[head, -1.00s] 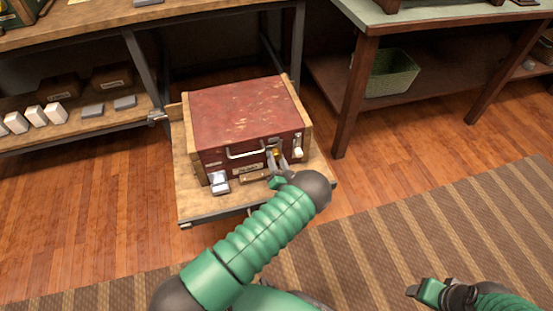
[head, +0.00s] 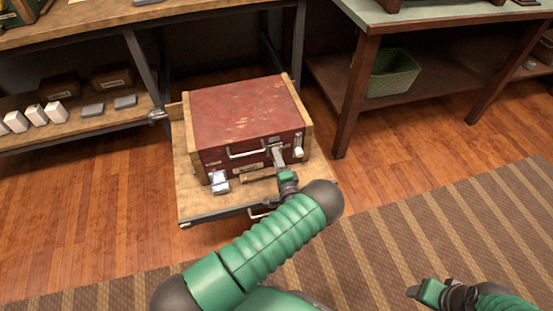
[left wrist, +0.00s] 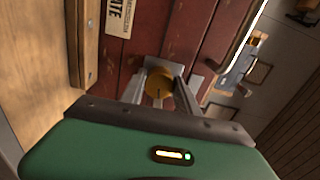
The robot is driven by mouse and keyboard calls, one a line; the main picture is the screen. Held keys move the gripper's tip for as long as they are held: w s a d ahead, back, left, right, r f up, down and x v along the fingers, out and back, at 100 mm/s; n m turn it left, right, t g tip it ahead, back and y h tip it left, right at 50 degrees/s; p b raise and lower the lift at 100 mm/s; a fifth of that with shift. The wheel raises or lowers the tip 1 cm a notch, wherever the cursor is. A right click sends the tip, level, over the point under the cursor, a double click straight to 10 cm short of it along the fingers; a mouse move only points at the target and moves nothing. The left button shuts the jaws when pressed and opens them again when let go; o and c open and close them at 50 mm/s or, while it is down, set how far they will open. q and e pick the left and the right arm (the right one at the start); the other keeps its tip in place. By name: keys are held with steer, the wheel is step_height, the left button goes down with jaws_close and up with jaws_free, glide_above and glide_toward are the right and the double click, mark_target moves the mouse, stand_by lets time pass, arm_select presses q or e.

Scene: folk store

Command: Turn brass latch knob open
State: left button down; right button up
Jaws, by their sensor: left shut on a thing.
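The red case (head: 245,110) with wooden ends sits on a small wooden platform. Its front carries a metal handle (head: 246,153) and a label. My left gripper (head: 278,160) is at the right part of the case's front and hides the knob in the head view. In the left wrist view the round brass knob (left wrist: 159,82) sits on a metal plate, between the two fingers of my left gripper (left wrist: 160,92), which are shut on it. My right gripper (head: 428,292) is at the bottom right, away from the case; its fingers are not clear.
The wooden platform (head: 190,207) has a small device (head: 220,181) at the case's front left. A white-topped fitting (head: 298,152) is on the case's front right. A table with a green basket (head: 393,72) stands at right, shelves at left.

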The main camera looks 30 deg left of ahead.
arm_select(q)
steer(key=shift+w+d+f+m, duration=0.1)
steer(key=shift+m, duration=0.45)
steer(key=shift+w+d+m, duration=0.1)
steer(key=shift+m, duration=0.45)
steer(key=c, duration=0.9)
jaws_free()
steer(key=shift+s, duration=0.1)
steer(key=shift+a, duration=0.1)
